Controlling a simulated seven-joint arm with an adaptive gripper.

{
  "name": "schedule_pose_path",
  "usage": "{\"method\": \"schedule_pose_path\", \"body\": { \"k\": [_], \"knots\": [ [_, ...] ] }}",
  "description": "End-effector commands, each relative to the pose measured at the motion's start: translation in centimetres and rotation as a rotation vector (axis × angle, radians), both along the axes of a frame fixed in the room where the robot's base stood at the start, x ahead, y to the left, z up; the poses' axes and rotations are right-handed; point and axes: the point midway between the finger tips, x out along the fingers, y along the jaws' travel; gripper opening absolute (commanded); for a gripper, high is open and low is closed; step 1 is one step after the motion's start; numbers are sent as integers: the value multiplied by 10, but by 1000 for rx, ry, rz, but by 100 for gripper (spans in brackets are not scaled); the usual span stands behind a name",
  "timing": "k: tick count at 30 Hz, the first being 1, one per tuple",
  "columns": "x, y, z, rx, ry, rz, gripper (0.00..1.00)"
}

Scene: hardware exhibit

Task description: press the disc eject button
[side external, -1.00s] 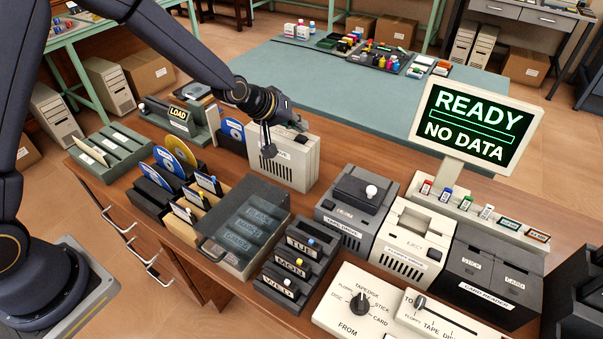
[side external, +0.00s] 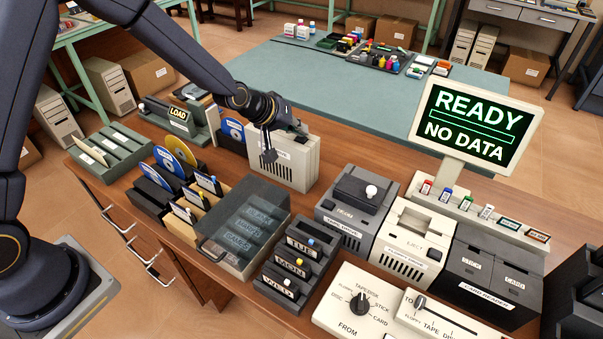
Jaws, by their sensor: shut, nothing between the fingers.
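A beige upright drive (side external: 297,174) with a slotted front and a small, partly covered label stands on the wooden bench, left of centre. I take it for the disc drive, but its label is too small to read. My gripper (side external: 269,156) is shut and empty, pointing down at the front of this drive. I cannot tell whether the fingertips touch it. No disc eject button can be made out; the gripper covers part of the drive's front. An eject label shows on the floppy drive (side external: 408,254) to the right.
A blue disc stands in a dark holder (side external: 232,145) left of the drive. A glass-lidded case (side external: 250,225) and a tape drive (side external: 345,225) stand in front. The monitor (side external: 475,125) reads READY, NO DATA. Bare bench lies right of the drive.

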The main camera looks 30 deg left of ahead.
Motion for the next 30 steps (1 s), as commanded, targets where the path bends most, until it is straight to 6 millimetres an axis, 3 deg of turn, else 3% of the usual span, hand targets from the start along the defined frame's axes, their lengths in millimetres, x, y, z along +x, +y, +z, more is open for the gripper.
{"method": "schedule_pose_path", "body": {
  "k": [17,30],
  "knots": [
    [0,0,-4,0,1,-1,0],
    [0,0,12,0,1,1,0]
  ]
}}
